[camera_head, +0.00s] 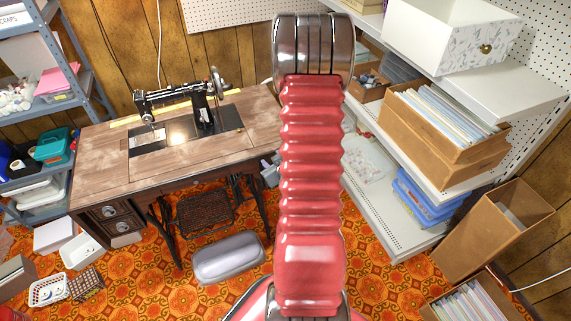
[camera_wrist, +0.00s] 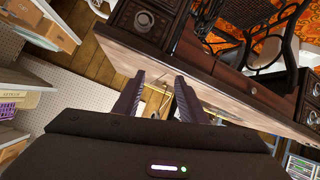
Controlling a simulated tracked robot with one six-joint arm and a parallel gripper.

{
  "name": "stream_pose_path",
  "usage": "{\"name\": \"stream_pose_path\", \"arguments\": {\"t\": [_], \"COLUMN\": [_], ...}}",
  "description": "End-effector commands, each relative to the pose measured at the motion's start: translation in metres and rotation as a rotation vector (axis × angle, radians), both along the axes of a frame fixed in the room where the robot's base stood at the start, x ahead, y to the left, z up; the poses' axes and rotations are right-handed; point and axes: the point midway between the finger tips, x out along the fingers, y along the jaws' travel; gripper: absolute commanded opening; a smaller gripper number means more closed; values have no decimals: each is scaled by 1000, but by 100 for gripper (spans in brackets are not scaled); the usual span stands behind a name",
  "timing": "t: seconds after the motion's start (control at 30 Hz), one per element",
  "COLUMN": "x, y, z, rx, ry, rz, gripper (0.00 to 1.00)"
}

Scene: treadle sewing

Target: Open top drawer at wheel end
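The treadle sewing table (camera_head: 100,165) stands at the left in the head view, with the black sewing machine (camera_head: 190,95) and its handwheel (camera_head: 217,82) on top. The wheel end's drawers are hidden behind my arm in that view. The wrist view looks roughly upside down at the table. There, a dark carved drawer (camera_wrist: 143,20) with a round pull shows at the upper left, close to the tabletop edge, and looks shut. My gripper (camera_wrist: 158,82) is open and empty, its fingertips apart from that drawer. The gripper itself is hidden in the head view.
Other drawers (camera_head: 112,218) sit at the table's left end. White shelves (camera_head: 385,205) with boxes stand at right. A grey rounded case (camera_head: 228,258) lies on the orange patterned floor before the treadle (camera_head: 203,212). Bins (camera_head: 82,250) stand at lower left.

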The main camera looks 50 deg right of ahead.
Motion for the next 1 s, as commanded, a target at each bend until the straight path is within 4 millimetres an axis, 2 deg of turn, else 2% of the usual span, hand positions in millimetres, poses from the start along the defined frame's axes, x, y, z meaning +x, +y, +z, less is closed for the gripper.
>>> {"name": "stream_pose_path", "arguments": {"t": [0.03, 0.1, 0.4, 0.6, 1.0], "x": [-9, -19, -65, -80, -80], "y": [-5, -11, -25, -26, -27], "z": [-12, -24, -66, -76, -77], "rx": [4, 2, -11, -20, -22], "ry": [-11, -36, -148, -191, -196], "rz": [-13, -25, -88, -112, -113], "gripper": [38, 38, 38, 38, 38]}}
